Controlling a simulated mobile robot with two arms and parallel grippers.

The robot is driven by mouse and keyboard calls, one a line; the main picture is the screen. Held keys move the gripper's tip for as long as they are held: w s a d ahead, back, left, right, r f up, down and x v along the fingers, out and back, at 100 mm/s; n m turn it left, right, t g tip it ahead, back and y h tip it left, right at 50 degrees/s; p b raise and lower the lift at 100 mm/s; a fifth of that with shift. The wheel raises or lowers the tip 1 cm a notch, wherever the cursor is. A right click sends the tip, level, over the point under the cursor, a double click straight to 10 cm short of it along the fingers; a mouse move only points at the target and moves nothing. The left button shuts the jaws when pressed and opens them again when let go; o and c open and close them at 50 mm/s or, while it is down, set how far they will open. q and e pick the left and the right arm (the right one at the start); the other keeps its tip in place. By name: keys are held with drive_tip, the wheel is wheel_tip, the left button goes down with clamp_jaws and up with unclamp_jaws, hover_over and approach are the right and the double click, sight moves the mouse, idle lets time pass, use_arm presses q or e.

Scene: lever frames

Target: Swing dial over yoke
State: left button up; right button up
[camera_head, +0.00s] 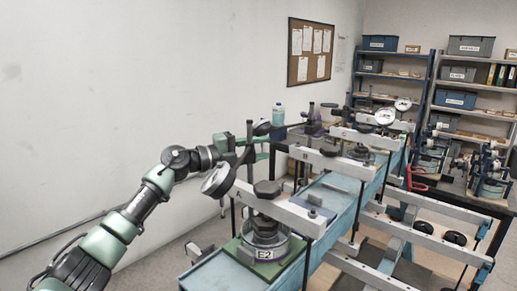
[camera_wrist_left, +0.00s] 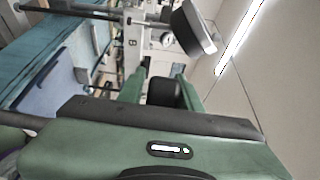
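The nearest lever frame has a pale beam, the yoke (camera_head: 290,212), over a round base on a green plate marked E2 (camera_head: 265,253). A round dial (camera_head: 217,181) with a pale face hangs to the left of the yoke's near end, tilted and not over its middle. My left gripper (camera_head: 262,146) is behind the dial, near a dark upright post. In the left wrist view, a black knob (camera_wrist_left: 164,92) lies between my green fingers (camera_wrist_left: 163,76). I cannot tell whether they press on it. A dark round part with a pale edge (camera_wrist_left: 192,28) is beyond. My right gripper is not in view.
More lever frames with beams and dials (camera_head: 384,116) stand behind along the blue bench (camera_head: 338,200). A bottle (camera_head: 278,115) stands near the wall. Shelves with boxes (camera_head: 455,98) are at the back right. The wall to the left is bare.

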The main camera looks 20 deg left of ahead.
use_arm(q)
drive_tip(key=shift+o, duration=0.6)
drive_tip(key=b+v, duration=0.3)
drive_tip(key=v, duration=0.4)
drive_tip(key=shift+s+a, duration=0.2)
drive_tip(key=shift+s, duration=0.05)
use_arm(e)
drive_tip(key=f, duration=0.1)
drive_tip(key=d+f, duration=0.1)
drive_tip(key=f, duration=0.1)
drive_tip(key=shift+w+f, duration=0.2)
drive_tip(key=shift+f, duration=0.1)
